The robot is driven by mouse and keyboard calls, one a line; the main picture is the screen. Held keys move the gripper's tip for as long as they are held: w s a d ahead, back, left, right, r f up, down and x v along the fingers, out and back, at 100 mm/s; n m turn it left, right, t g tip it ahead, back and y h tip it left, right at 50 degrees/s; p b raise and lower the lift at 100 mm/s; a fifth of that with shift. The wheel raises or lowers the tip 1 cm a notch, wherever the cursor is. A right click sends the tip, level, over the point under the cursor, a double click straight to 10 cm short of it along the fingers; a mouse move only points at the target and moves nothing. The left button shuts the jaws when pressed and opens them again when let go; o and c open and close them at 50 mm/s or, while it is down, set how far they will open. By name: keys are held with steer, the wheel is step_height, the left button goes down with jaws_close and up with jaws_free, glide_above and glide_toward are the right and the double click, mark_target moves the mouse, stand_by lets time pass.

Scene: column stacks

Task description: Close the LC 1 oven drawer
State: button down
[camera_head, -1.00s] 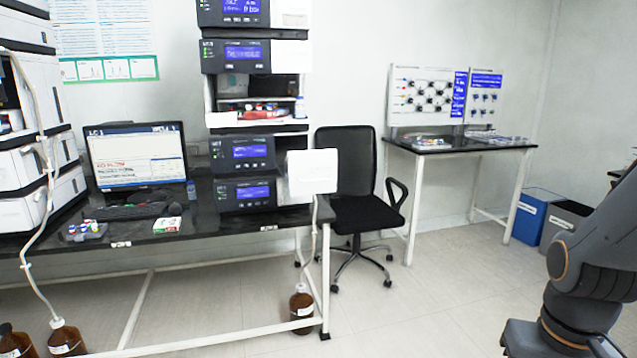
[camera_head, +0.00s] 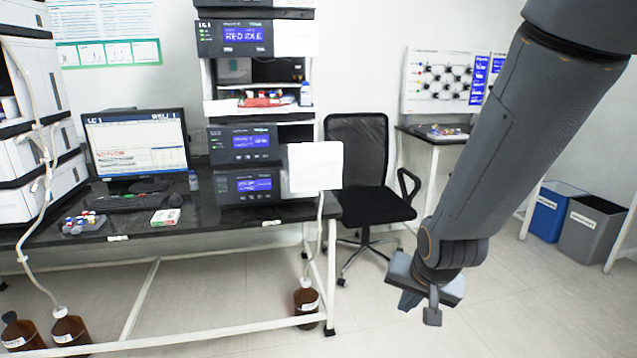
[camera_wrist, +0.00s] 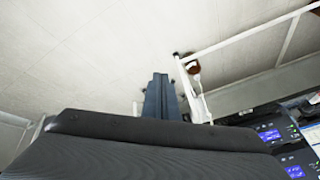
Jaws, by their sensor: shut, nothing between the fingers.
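The LC 1 stack (camera_head: 240,38) stands on the black bench, with lit blue displays. Near its base a white box front (camera_head: 315,166) juts out toward me at the right of the two lowest modules. It looks like the oven drawer, pulled open; its inside is hidden. My gripper (camera_head: 420,304) hangs low over the floor, right of the bench and clear of the drawer. It is shut and empty. In the wrist view its fingers (camera_wrist: 160,97) show together over the floor, with a white part, perhaps the drawer, close to their right.
A black office chair (camera_head: 370,208) stands between the bench and a back table. A monitor (camera_head: 137,150) and a keyboard are on the bench (camera_head: 90,230). A brown bottle (camera_head: 307,302) stands beneath its right end. Blue (camera_head: 552,210) and grey bins (camera_head: 592,228) are at right.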

steer(key=w+a+r+m+t, duration=0.1)
steer(key=w+a+m+t, duration=0.15)
steer(key=w, duration=0.45)
steer(key=m+t+y+p, duration=0.2)
steer(key=m+t+y, duration=0.5)
steer(key=t, duration=0.5)
glide_toward(320, 177)
steer(key=shift+m+g+h, duration=0.25)
steer(key=shift+m+h, duration=0.4)
steer(key=shift+h, duration=0.05)
steer(key=p+x, duration=0.1)
steer(key=x, duration=0.1)
steer(key=p+x, duration=0.1)
steer(key=r+p+x, duration=0.1)
steer(key=p+x, duration=0.1)
steer(key=shift+w+a, duration=0.15)
steer(key=shift+a, duration=0.2)
steer(key=shift+w+a, duration=0.1)
steer(key=shift+w, duration=0.25)
